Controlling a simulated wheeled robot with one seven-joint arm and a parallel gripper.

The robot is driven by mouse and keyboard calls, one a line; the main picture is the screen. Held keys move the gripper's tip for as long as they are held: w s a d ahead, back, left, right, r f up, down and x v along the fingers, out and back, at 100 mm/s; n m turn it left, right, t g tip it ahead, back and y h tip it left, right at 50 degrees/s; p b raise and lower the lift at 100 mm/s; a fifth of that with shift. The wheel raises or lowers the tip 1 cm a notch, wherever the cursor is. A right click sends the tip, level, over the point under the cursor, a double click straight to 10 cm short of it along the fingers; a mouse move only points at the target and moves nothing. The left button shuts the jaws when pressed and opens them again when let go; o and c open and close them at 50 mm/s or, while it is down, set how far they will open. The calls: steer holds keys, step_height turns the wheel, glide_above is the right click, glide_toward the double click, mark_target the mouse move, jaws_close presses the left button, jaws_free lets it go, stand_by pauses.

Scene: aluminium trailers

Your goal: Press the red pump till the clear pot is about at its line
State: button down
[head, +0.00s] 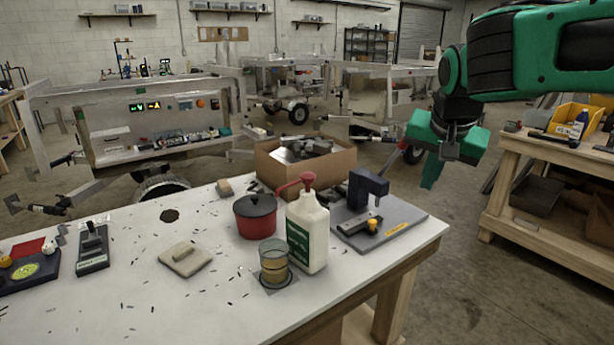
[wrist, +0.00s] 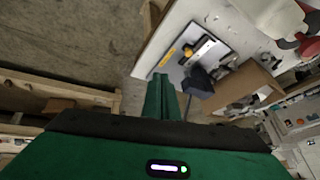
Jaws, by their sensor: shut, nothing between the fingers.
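The red pump (head: 307,180) tops a white bottle (head: 308,232) with a green label near the table's right front. Its spout points left. The clear pot (head: 273,255) stands left of the bottle on a grey square, with tan-brown contents in its lower part; its line is too small to make out. In the wrist view the red pump (wrist: 309,46) and white bottle (wrist: 278,20) show at the upper right. My gripper (head: 430,182) is shut and empty, off the table's right side and well apart from the pump. Its fingers (wrist: 162,84) also show in the wrist view.
A red lidded pot (head: 255,216) stands behind the clear pot. A grey board with a dark blue stand (head: 368,190) lies right of the bottle, towards my gripper. A cardboard box (head: 330,168) stands behind.

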steer(key=w+a+r+t+y, duration=0.1)
steer(key=w+a+r, duration=0.2)
steer(key=a, duration=0.3)
steer(key=w+a+r+t, duration=0.1)
steer(key=w+a+r, duration=0.15)
steer(key=a, duration=0.45)
step_height(320, 180, up, 5)
steer(key=t+y, duration=0.1)
steer(key=y, duration=0.1)
glide_above(307, 173)
steer(key=s, duration=0.2)
steer(key=shift+d+r, duration=0.1)
steer(key=shift+r, duration=0.1)
steer(key=shift+f, duration=4.4)
steer(key=shift+f, duration=1.5)
steer(key=shift+r, duration=1.55)
